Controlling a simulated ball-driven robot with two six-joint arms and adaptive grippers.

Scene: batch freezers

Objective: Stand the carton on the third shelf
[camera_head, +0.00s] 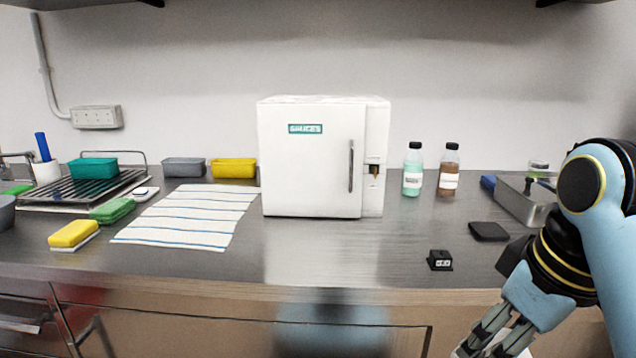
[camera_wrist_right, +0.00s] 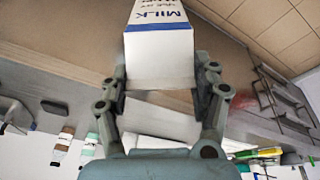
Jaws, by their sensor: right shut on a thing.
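A white milk carton with a blue band and blue "MILK" lettering (camera_wrist_right: 160,62) is between the two fingers of my right gripper (camera_wrist_right: 162,78), which is shut on it. In the head view my right gripper (camera_head: 490,338) is low at the bottom right, in front of the counter edge, with a bit of the white carton (camera_head: 514,345) showing. A white cabinet (camera_head: 308,160) with a teal "SAUCES" label stands at the counter's middle. Its door, with a vertical handle (camera_head: 351,166), is shut. No shelves are visible. My left gripper is not in view.
Two bottles (camera_head: 413,170) (camera_head: 449,170) stand right of the cabinet. A small black block (camera_head: 440,260), a dark pad (camera_head: 489,231) and a metal tray (camera_head: 522,205) lie at the right. A striped towel (camera_head: 190,215) lies at the left. The counter before the cabinet is clear.

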